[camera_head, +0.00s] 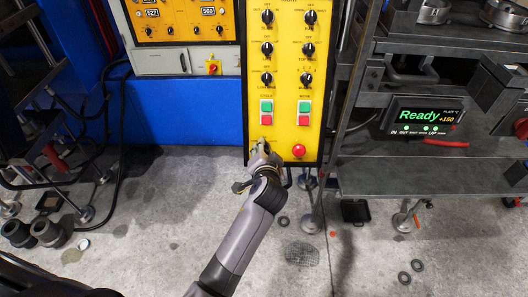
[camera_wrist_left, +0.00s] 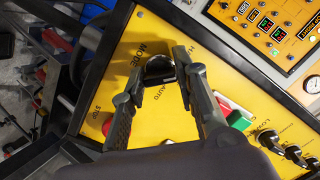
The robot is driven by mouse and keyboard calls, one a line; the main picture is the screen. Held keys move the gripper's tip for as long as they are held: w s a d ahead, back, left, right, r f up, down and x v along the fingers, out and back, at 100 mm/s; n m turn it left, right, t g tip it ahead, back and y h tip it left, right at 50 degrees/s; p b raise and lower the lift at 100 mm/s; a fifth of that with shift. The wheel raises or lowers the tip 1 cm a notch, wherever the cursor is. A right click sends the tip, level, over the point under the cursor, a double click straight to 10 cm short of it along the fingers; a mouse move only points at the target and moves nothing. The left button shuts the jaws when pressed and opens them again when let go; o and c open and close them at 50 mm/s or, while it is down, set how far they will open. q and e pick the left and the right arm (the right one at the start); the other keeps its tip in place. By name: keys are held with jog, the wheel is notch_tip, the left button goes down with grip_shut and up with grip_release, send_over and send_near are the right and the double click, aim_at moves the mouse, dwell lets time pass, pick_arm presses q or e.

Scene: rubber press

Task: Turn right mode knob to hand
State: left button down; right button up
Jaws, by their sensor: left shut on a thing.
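The yellow control panel (camera_head: 284,88) stands upright in the middle of the head view. My left gripper (camera_head: 262,145) reaches its lower left part, and hides the knob there from the head. In the left wrist view, a dark mode knob (camera_wrist_left: 158,69) sits on the yellow plate beside the printed words MODE and AUTO. The two fingers of my left gripper (camera_wrist_left: 160,77) lie on either side of this knob and are shut on it. The knob's pointer direction cannot be made out. My right gripper is not in view.
A red mushroom button (camera_head: 299,151) is just right of my gripper. Green and red push buttons (camera_head: 266,113) are above it, with several black knobs (camera_head: 267,49) higher up. A press with a "Ready" display (camera_head: 421,116) stands at right. Loose rings (camera_head: 404,278) lie on the floor.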

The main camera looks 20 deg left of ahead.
pick_arm(q)
jog(key=shift+f, duration=0.15)
dwell(0.3)
jog(key=c, duration=1.2)
grip_release()
jog(key=shift+c, duration=0.2)
